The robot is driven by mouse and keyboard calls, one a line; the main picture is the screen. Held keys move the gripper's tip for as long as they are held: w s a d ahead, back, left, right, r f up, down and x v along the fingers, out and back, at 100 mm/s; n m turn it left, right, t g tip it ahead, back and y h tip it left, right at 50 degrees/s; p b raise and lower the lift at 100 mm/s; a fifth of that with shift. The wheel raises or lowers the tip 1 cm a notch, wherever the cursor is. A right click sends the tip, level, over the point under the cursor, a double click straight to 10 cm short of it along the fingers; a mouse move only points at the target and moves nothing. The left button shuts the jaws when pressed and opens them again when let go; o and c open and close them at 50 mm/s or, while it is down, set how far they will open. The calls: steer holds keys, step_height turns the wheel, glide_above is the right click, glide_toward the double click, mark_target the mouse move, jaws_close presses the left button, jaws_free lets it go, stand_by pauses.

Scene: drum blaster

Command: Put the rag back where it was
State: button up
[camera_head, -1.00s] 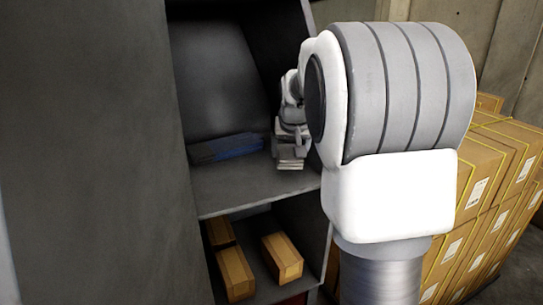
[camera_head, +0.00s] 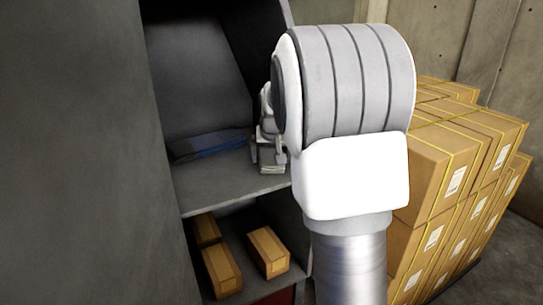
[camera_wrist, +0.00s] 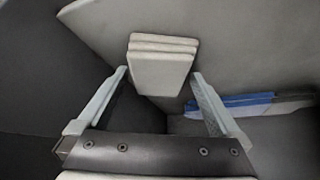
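The rag looks to be the pale grey, folded, layered stack (camera_wrist: 160,68) in the wrist view. It also shows in the head view (camera_head: 271,160), at the right front of the upper shelf (camera_head: 225,185). My gripper (camera_wrist: 159,75) is open. Its two fingers stand on either side of the rag's near end, with visible gaps, and most of the rag lies beyond the fingertips. In the head view my gripper (camera_head: 268,135) is by the rag, partly hidden behind my arm.
A blue and grey flat item (camera_head: 210,146) lies at the back of the upper shelf; it also shows in the wrist view (camera_wrist: 235,102). Several small cardboard boxes (camera_head: 268,252) sit on the shelf below. Large strapped cartons (camera_head: 450,170) are stacked at the right. A dark panel (camera_head: 80,150) fills the left.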

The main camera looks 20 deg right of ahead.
steer(key=shift+s+a+r, duration=0.1)
steer(key=shift+s+r, duration=0.05)
steer(key=shift+r, duration=0.4)
steer(key=v, duration=1.1)
steer(key=s+a+f+n, duration=0.1)
steer(key=s+a+f, duration=0.1)
steer(key=s+a, duration=0.3)
steer(key=s+a+f+n+y, duration=0.1)
steer(key=s+a, duration=0.4)
steer(key=s, duration=0.7)
steer(key=s+a+f+n+y, duration=0.1)
steer(key=s+a+f, duration=0.3)
steer(key=s, duration=0.5)
steer(key=shift+s+a+n+g, duration=0.3)
steer(key=shift+a+n, duration=0.15)
steer(key=shift+n, duration=0.15)
